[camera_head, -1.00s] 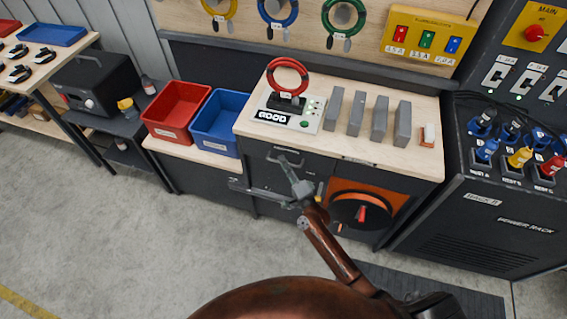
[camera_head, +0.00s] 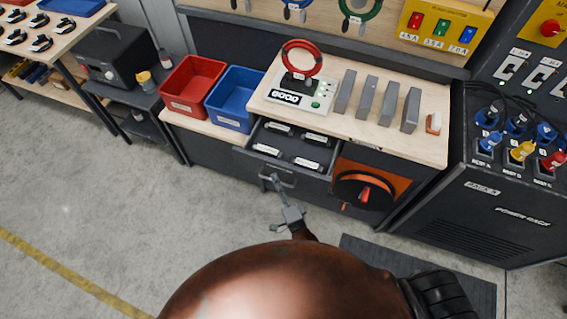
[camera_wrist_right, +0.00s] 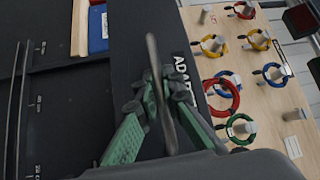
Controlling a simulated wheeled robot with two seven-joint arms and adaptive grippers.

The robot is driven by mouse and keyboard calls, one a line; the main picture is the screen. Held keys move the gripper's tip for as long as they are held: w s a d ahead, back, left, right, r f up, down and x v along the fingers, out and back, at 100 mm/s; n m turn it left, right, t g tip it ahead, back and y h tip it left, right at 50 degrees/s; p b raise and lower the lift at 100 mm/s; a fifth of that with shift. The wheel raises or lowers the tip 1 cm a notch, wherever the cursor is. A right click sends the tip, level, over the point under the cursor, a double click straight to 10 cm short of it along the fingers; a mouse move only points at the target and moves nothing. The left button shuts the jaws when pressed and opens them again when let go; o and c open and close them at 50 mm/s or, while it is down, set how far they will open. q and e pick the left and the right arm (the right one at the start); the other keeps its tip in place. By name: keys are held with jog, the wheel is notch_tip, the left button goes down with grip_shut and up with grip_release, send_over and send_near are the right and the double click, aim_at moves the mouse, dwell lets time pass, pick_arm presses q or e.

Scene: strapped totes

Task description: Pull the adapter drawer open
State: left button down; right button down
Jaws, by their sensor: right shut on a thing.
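The adapter drawer (camera_head: 288,147) is pulled out from the dark cabinet under the bench top, and its inside shows. Several dark adapters with pale labels (camera_head: 306,163) lie in it. My right gripper (camera_head: 274,183) is at the drawer's front, shut on its handle (camera_head: 288,181). In the right wrist view the green fingers of the gripper (camera_wrist_right: 158,92) are on both sides of the grey handle bar (camera_wrist_right: 162,105). Beside them the drawer front carries a partly hidden label beginning "ADA" (camera_wrist_right: 183,72). My left gripper is not in view.
A red bin (camera_head: 193,86) and a blue bin (camera_head: 234,98) stand left of the drawer. A tester with a red ring (camera_head: 301,88) and grey upright blocks stand above. Floor in front is clear.

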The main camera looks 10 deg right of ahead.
jog(key=s+a+p, duration=0.1)
jog(key=s+a, duration=0.6)
jog(key=s, duration=0.4)
jog(key=shift+a, duration=0.3)
jog(key=shift+s, duration=0.1)
jog(key=c, duration=2)
grip_release()
jog(key=shift+c, duration=0.2)
